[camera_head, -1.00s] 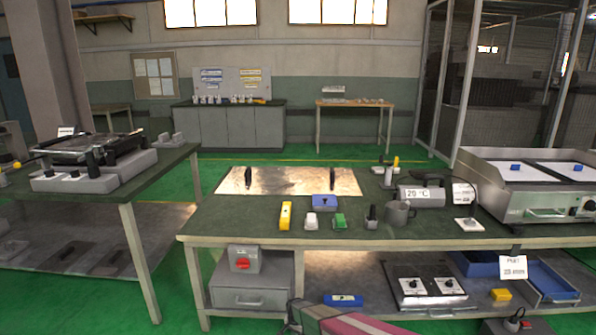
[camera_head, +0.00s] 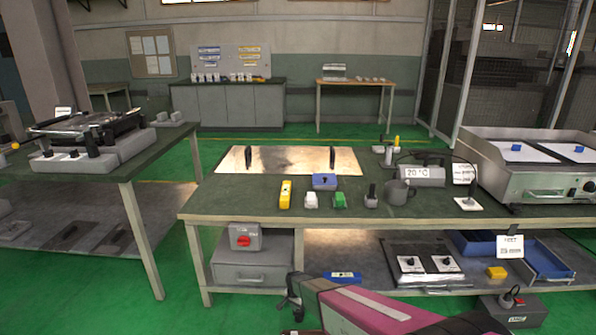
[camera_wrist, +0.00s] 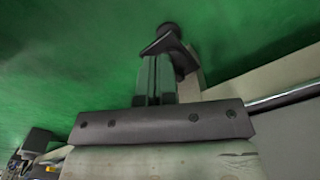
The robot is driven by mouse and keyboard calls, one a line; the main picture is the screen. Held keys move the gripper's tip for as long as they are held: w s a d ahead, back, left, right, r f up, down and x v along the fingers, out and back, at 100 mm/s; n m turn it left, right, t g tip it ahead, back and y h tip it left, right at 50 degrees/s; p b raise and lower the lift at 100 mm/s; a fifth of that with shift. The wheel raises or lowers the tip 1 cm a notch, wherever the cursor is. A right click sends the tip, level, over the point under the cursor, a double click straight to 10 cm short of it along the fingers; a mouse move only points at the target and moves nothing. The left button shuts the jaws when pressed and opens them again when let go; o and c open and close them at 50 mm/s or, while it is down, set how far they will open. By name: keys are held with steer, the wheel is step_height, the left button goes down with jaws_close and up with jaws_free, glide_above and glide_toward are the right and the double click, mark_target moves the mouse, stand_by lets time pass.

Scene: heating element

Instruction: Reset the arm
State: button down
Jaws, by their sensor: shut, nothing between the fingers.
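My arm (camera_head: 365,312), with a pink and grey link, reaches in from the bottom edge of the head view. My gripper (camera_head: 284,302) is the dark end at its left, in front of the workbench's lower shelf. The wrist view shows my gripper's two fingers (camera_wrist: 154,76) side by side, closed together with nothing between them. Behind them are green floor and a dark, knob-like part that I cannot identify.
The green-topped workbench (camera_head: 245,206) carries a metal plate (camera_head: 290,160), a yellow device (camera_head: 285,194), a mug (camera_head: 397,192) and a griddle (camera_head: 535,178). A grey box with a red knob (camera_head: 244,237) sits below. Green floor (camera_head: 235,318) is open at the front left.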

steer(key=shift+r, duration=1)
steer(key=s+d+r+n, duration=0.2)
steer(key=s+d+r, duration=0.3)
steer(key=r, duration=0.8)
steer(key=s+d+r+n, duration=0.2)
steer(key=s+d+r, duration=0.4)
steer(key=r, duration=0.7)
steer(key=s+d+r+n, duration=0.2)
steer(key=s+d+r, duration=0.4)
steer(key=d+r, duration=0.3)
step_height(320, 180, up, 4)
steer(key=shift+s+d+r, duration=0.1)
steer(key=shift+s+d, duration=0.15)
steer(key=shift+d, duration=0.05)
